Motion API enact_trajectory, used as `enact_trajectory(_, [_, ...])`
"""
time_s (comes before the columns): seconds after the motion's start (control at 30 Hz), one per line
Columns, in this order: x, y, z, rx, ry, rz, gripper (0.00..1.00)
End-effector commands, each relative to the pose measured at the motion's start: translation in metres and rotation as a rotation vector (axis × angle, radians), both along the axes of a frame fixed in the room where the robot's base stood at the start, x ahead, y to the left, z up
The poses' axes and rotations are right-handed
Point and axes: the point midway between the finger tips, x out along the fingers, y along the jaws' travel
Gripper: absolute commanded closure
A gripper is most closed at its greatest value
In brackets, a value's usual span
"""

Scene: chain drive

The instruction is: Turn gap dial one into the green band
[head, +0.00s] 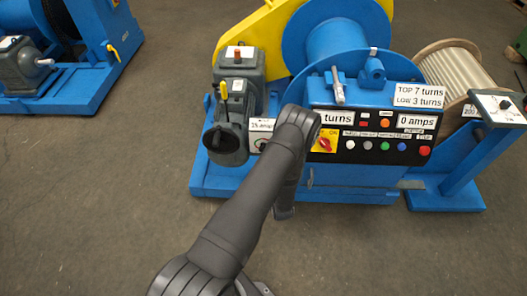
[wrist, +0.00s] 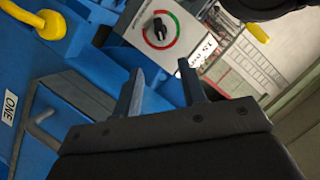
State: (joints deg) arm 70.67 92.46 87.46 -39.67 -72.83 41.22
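A small black dial knob (wrist: 158,28) sits on a white plate inside a ring with red and green arcs, at the top of the wrist view. I cannot tell which arc the knob points to. A label reading "ONE" (wrist: 9,108) is on blue metal at the left. My gripper (wrist: 161,66) is open and empty, its two fingers apart and pointing toward the dial plate without touching the knob. In the head view, a small round dial (head: 262,145) shows beside my arm, under an amps label. My fingers cannot be made out there.
A blue machine has a control panel (head: 370,137) with a red-on-yellow switch (head: 325,144), several buttons and a grey gearbox (head: 238,80). A yellow handle (wrist: 52,25) is near the dial in the wrist view. The floor in front is clear.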

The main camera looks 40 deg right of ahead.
Motion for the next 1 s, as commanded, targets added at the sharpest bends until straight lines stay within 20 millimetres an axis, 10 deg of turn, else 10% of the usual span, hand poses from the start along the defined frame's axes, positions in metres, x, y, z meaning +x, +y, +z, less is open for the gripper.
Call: enact_trajectory(1.0, [0.129, -0.078, -0.047, 0.007, -0.003, 0.013, 0.62])
